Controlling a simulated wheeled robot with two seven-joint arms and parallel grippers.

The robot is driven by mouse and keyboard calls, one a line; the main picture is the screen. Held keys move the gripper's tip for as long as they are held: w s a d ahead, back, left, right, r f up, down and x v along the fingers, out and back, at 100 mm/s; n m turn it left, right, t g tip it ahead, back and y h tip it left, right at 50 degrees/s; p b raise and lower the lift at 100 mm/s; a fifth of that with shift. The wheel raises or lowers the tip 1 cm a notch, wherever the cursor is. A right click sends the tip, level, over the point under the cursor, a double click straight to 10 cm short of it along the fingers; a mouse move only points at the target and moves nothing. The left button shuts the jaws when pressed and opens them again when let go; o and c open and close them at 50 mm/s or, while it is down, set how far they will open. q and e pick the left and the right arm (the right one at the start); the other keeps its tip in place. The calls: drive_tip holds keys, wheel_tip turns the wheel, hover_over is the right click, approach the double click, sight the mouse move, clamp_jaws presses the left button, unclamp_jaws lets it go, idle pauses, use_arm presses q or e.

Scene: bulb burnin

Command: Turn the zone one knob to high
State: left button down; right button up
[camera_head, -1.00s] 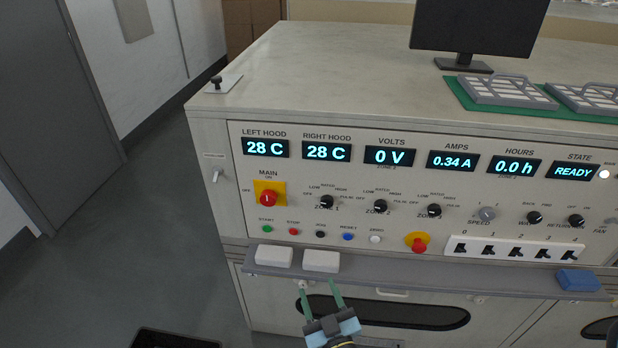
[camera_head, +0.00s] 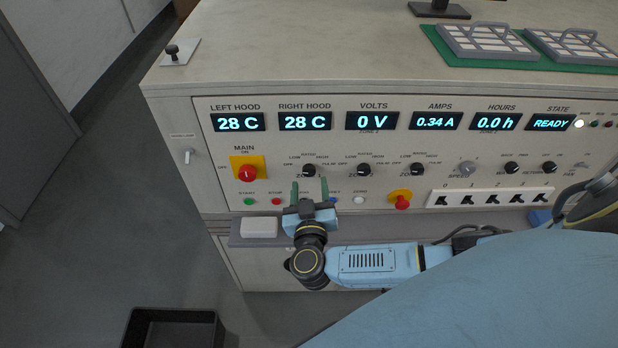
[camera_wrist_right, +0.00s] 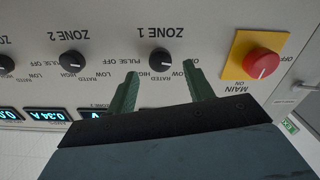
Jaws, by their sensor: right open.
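The zone one knob (camera_head: 309,171) is a small black dial on the front panel, below the RIGHT HOOD display. Its light mark is too small to read surely. It also shows in the right wrist view (camera_wrist_right: 160,57), upside down, with HIGH and PULSE printed to its left. My right gripper (camera_head: 310,183) is open, its two green fingers pointing at the panel just below the knob. My left gripper is not in view.
The zone two knob (camera_head: 364,170) is to the right, and the red main switch (camera_head: 247,173) on its yellow plate to the left. Push buttons (camera_head: 277,201) sit below. A ledge with a white block (camera_head: 259,227) runs under the panel. A black bin (camera_head: 172,328) is on the floor.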

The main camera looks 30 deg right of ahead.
sight(309, 173)
drive_tip(key=shift+x, duration=1.8)
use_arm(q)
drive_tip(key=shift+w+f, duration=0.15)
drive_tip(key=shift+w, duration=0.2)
